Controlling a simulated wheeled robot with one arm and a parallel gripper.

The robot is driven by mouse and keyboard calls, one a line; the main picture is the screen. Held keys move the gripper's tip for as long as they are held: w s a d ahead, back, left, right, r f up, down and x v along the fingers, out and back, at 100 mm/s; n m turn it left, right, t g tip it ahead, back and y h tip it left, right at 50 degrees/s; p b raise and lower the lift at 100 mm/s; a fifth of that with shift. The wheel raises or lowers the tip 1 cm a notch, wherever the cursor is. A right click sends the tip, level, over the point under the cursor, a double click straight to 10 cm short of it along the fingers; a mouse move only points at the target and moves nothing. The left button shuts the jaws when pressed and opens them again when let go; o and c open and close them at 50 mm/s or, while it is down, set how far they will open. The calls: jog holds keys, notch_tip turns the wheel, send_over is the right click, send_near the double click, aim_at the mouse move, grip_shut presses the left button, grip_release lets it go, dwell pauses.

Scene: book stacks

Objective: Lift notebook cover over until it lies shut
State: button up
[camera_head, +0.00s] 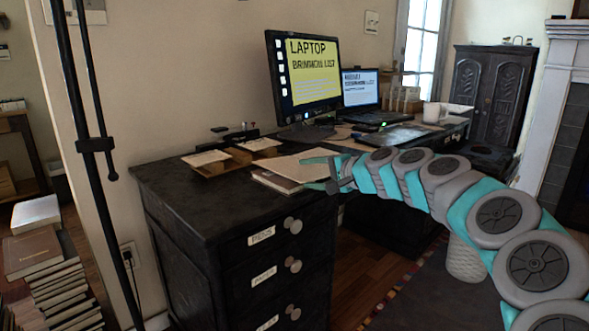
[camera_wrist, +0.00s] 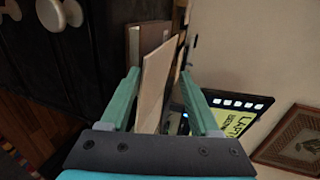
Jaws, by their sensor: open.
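The notebook lies at the front edge of the dark desk in the head view, with a brown part (camera_head: 277,181) low and a pale tan panel (camera_head: 293,167) above and behind it. In the wrist view, the brown part (camera_wrist: 133,42) is beyond the tan panel (camera_wrist: 153,85), which reaches between my fingers. My gripper (camera_head: 321,174) is at the notebook's right end. It is open in the wrist view (camera_wrist: 159,80), one finger on each side of the panel. I cannot tell whether either finger touches it, or the panel's exact tilt.
The desk (camera_head: 185,190) has a bare top at its front left. Small wooden trays with cards (camera_head: 207,160) stand behind the notebook. Drawer knobs (camera_head: 293,225) project from the front.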

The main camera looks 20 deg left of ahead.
jog(key=shift+r, duration=0.1)
jog(key=shift+w+r+p, duration=0.1)
jog(key=shift+r+p, duration=0.5)
jog(key=shift+r, duration=0.4)
jog(key=shift+w+d+r+p, duration=0.15)
jog(key=shift+w+r+p, duration=0.1)
jog(key=shift+r+p, duration=0.5)
jog(key=shift+r, duration=0.1)
jog(key=shift+w+d+r+p, duration=0.1)
jog(key=shift+w+r+p, duration=0.2)
jog(key=shift+r, duration=0.15)
jog(key=shift+w+d+r+p, duration=0.15)
jog(key=shift+r+p, duration=0.1)
jog(key=shift+r, duration=0.2)
jog(key=shift+a, duration=0.1)
